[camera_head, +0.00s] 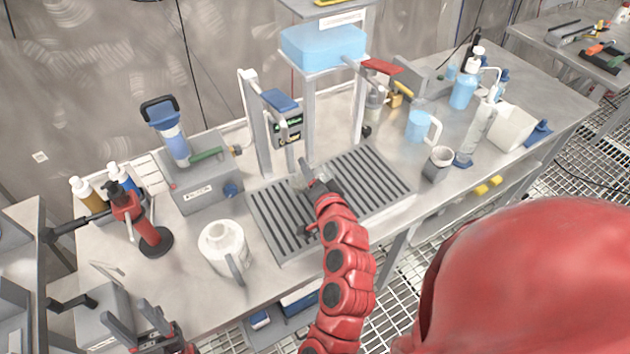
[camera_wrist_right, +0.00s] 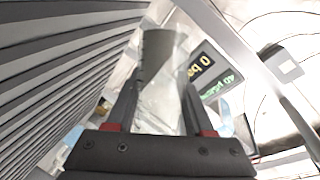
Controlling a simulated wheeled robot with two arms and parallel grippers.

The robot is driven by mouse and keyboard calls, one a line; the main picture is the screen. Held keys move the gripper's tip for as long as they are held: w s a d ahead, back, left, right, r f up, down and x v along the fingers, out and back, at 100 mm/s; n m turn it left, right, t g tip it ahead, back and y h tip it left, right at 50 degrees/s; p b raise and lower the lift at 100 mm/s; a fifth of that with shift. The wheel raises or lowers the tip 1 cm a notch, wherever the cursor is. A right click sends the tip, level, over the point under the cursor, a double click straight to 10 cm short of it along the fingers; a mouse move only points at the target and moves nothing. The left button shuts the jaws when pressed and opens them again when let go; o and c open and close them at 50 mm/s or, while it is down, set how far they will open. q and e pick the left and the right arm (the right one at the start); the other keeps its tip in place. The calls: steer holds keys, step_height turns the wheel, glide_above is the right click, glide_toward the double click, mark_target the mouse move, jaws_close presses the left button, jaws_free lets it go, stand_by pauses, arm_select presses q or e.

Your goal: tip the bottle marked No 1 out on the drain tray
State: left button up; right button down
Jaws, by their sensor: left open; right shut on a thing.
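My right gripper (camera_head: 308,179) is over the drain tray (camera_head: 378,178), near its back edge. In the right wrist view it is shut on a clear bottle (camera_wrist_right: 158,95), which sits between the two fingers. The bottle's far part looks dark grey; I cannot tell whether that is its content or something seen through it. No marking on it is readable. In the head view the bottle is mostly hidden by the gripper, and its tilt is unclear. The tray's dark slats fill the left of the wrist view. My left gripper (camera_head: 128,320) is open and empty at the lower left.
A post with a green-lit display (camera_head: 288,128) stands just behind the tray. A white jug (camera_head: 223,248) is left of the tray, and a grey cup (camera_head: 437,163) is right of it. A red stand (camera_head: 140,225) and small bottles (camera_head: 84,190) are further left.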

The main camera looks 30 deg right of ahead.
steer(key=shift+s+f+m+b, duration=0.1)
steer(key=shift+f+m+b, duration=0.15)
steer(key=shift+m+b, duration=0.25)
steer(key=shift+r, duration=0.1)
steer(key=shift+b, duration=0.3)
steer(key=shift+d+f+m+t+b, duration=0.1)
steer(key=shift+f+m+t+b, duration=0.45)
steer(key=shift+b, duration=0.75)
steer(key=shift+w+m+y+b, duration=0.2)
steer(key=shift+m+y+b, duration=0.1)
steer(key=shift+b, duration=0.1)
steer(key=shift+t, duration=0.25)
